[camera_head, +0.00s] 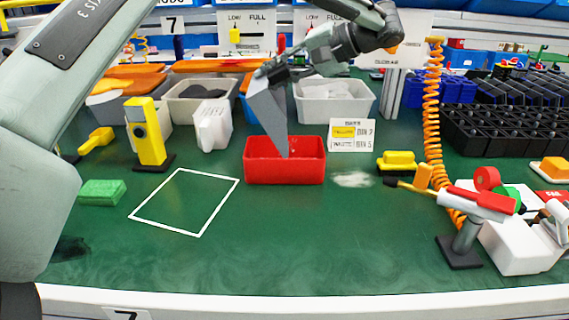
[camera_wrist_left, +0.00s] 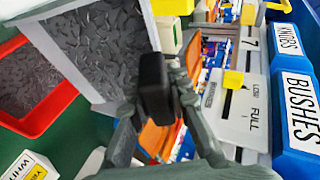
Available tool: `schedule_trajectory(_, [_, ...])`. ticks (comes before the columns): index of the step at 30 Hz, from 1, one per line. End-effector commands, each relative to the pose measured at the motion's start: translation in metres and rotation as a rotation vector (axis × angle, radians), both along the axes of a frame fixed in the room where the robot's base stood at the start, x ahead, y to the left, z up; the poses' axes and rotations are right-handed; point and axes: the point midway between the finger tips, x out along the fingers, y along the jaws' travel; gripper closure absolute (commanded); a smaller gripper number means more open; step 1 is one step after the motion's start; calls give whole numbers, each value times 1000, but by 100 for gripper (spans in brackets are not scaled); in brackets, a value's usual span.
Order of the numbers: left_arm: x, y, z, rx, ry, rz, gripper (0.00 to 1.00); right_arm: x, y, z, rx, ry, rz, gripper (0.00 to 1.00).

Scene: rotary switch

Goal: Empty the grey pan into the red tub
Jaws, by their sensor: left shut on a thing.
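My left gripper (camera_head: 282,70) is shut on the grey pan (camera_head: 268,110) and holds it above the red tub (camera_head: 285,173). The pan is steeply tilted, its lower end pointing down over the tub's opening. In the left wrist view the pan's inside (camera_wrist_left: 98,40) shows many small grey pieces. The red tub there (camera_wrist_left: 52,122) also shows a layer of similar grey pieces inside. A black handle-like part (camera_wrist_left: 155,85) lies between my fingers. In the head view the tub's contents are mostly hidden. My right gripper is not in view.
Grey bins (camera_head: 335,108) stand behind the tub. A small card (camera_head: 352,134) stands at its right, above a pale patch (camera_head: 353,179) on the green bench. A yellow post (camera_head: 146,130) and green block (camera_head: 102,192) are left. The white-outlined square (camera_head: 185,203) is empty.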

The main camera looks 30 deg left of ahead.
Motion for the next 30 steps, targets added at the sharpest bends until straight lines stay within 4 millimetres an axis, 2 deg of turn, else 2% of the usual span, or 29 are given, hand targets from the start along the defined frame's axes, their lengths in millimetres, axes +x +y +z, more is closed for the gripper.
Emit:
schedule_trajectory(14, [0,1,0,-3,-2,1,100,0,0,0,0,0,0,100])
schedule_trajectory(24, [-17,26,-10,-180,-113,2,100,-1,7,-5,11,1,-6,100])
schedule_trajectory(30, [-19,29,-10,-207,-135,0,100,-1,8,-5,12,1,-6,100])
